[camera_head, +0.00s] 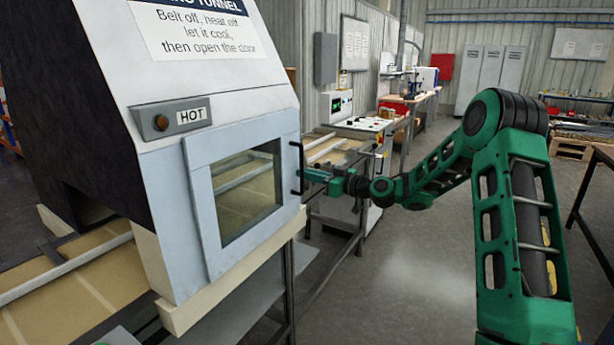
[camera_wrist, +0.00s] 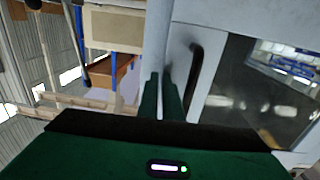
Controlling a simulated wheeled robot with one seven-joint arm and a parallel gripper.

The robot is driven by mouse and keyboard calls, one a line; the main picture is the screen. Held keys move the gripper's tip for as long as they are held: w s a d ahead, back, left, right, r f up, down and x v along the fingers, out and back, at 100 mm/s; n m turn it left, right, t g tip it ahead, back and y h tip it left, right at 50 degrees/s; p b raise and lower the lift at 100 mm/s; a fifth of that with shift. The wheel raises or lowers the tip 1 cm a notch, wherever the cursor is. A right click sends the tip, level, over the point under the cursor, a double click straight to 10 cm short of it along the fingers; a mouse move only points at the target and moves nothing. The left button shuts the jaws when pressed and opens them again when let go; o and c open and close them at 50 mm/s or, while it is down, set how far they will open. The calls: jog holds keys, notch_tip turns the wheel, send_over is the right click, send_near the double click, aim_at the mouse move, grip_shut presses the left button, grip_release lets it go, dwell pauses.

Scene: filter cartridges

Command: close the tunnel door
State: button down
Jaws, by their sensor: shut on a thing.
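The tunnel door (camera_head: 202,200), a pale frame around a window, is on the front of the white tunnel housing (camera_head: 95,40). It looks nearly in line with the front; I cannot tell whether a small gap is left. Its black bar handle (camera_head: 302,168) is at the right side and shows also in the wrist view (camera_wrist: 193,75). My gripper (camera_head: 310,174) is at that side, its green fingers (camera_wrist: 161,85) close together next to the handle at the door's edge. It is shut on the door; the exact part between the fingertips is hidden.
An amber lamp (camera_head: 161,122) and a HOT label (camera_head: 192,117) sit above the door. The conveyor belt (camera_head: 80,275) runs through the tunnel. A control box (camera_head: 365,125) and benches stand behind. The floor (camera_head: 410,270) to the right is clear.

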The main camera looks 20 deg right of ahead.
jog(key=w+d+v, duration=0.1)
jog(key=v, duration=1.3)
jog(key=s+a+f+m+g+h, duration=0.1)
jog(key=s+f+g+h, duration=0.25)
jog(key=s, duration=0.35)
jog(key=s+f+m+g+h, duration=0.1)
jog(key=s+f+g+h, duration=0.25)
jog(key=s+f, duration=0.2)
jog(key=s+d+m+g+h, duration=0.1)
jog(key=s+d+m+g, duration=0.1)
jog(key=s, duration=1)
jog(key=s+d+r+m+g+h, duration=0.1)
jog(key=s+d+m, duration=0.3)
jog(key=s, duration=0.8)
jog(key=s+d+m+g+h, duration=0.2)
jog(key=s+m, duration=0.4)
jog(key=s, duration=0.6)
jog(key=shift+d+r+m+g+h, duration=0.3)
jog(key=shift+d+m+g, duration=0.1)
jog(key=shift+g, duration=0.4)
